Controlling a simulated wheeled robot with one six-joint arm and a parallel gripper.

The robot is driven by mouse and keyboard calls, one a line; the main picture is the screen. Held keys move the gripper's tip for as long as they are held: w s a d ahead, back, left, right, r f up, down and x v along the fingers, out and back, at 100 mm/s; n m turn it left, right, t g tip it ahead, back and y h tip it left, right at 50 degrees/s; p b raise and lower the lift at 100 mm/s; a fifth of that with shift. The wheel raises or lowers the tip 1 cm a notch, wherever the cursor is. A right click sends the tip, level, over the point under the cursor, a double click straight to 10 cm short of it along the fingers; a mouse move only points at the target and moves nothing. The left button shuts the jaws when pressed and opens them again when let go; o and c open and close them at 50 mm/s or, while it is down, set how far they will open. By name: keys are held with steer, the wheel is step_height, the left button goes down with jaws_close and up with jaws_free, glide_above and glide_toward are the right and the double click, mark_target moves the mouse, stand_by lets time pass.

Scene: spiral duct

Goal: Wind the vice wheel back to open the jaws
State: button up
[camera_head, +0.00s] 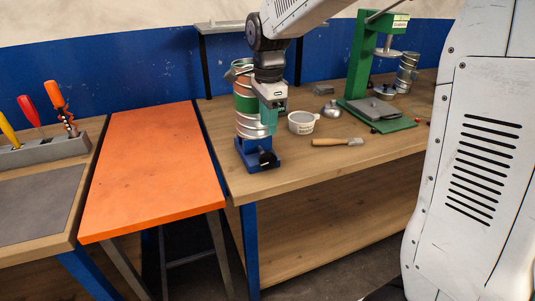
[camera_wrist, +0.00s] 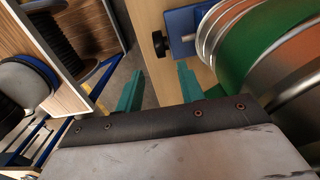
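The blue vice (camera_head: 246,160) stands on the front left corner of the wooden bench. Its small black wheel (camera_head: 268,158) faces the front; in the wrist view the wheel (camera_wrist: 160,43) shows beside the blue vice body (camera_wrist: 186,26). A silver spiral duct with a green band (camera_head: 245,104) stands upright at the vice; whether the jaws touch it is hidden. My gripper (camera_head: 270,128) points down in front of the duct, above the wheel. In the wrist view its teal fingers (camera_wrist: 160,82) are apart with nothing between them. The wheel lies beyond the fingertips, not touching them.
A white tub (camera_head: 302,123) and a wooden-handled brush (camera_head: 338,142) lie to the right on the bench (camera_head: 300,172). A green press (camera_head: 359,70) stands behind them. An orange table (camera_head: 150,165) is to the left, with a tool rack (camera_head: 40,151) beyond.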

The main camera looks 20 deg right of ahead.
mark_target(268, 153)
step_height(268, 153, down, 11)
steer(key=shift+r, duration=0.2)
jaws_close()
